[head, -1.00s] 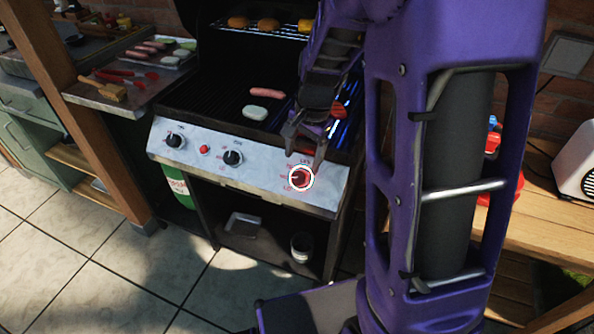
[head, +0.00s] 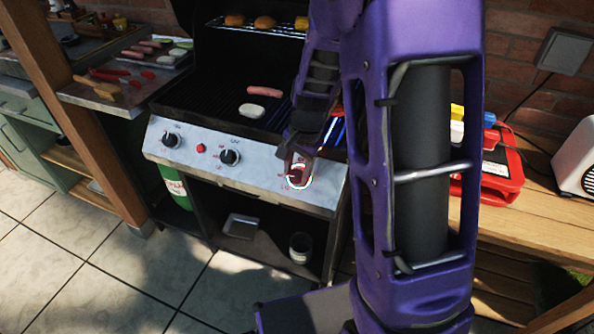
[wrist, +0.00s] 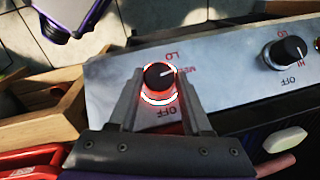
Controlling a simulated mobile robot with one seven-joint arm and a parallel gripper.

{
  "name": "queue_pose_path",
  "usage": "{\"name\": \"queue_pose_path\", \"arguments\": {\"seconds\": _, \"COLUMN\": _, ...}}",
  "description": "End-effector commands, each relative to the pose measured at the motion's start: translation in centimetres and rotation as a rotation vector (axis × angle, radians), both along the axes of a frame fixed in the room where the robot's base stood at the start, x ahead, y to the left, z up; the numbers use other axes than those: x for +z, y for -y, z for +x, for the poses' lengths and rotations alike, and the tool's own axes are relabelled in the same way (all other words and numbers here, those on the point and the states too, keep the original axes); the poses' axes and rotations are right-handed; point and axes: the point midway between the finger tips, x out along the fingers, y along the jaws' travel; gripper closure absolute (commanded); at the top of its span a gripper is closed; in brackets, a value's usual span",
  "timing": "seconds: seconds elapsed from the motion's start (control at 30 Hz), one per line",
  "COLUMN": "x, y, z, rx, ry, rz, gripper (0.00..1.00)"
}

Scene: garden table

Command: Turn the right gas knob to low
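The right gas knob (wrist: 158,77) is dark with a glowing red ring at its base. In the wrist view its white mark points right, toward a partly legible label beside LO; OFF is below. In the head view the knob (head: 299,177) sits at the right end of the grill's front panel (head: 262,172). My gripper (wrist: 160,80) is open, one finger on each side of the knob, with a narrow gap seeming to show on both sides. In the head view my gripper (head: 299,160) is just above and over the knob, partly hiding it.
The middle knob (head: 229,157), a red button (head: 201,148) and the left knob (head: 171,140) share the panel. A sausage (head: 264,91) and a pale patty (head: 252,110) lie on the grate. A red case (head: 500,180) sits on the wooden side table.

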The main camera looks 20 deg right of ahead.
Motion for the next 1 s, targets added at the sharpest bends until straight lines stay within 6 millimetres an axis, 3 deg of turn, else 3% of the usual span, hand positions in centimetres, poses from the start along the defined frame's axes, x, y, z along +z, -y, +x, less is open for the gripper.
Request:
{"name": "queue_pose_path", "arguments": {"seconds": 0.03, "x": 0.01, "y": 0.01, "z": -0.02, "rx": 0.000, "ry": 0.000, "rz": 0.000, "gripper": 0.74}}
{"name": "queue_pose_path", "arguments": {"seconds": 0.2, "x": 0.01, "y": 0.02, "z": -0.02, "rx": -0.001, "ry": 0.000, "rz": 0.000, "gripper": 1.00}}
{"name": "queue_pose_path", "arguments": {"seconds": 0.57, "x": 0.39, "y": -0.11, "z": 0.04, "rx": 0.045, "ry": -0.028, "rz": -0.035, "gripper": 1.00}}
{"name": "queue_pose_path", "arguments": {"seconds": 1.0, "x": 0.33, "y": -0.49, "z": 0.25, "rx": 0.273, "ry": -0.162, "rz": -0.221, "gripper": 1.00}}
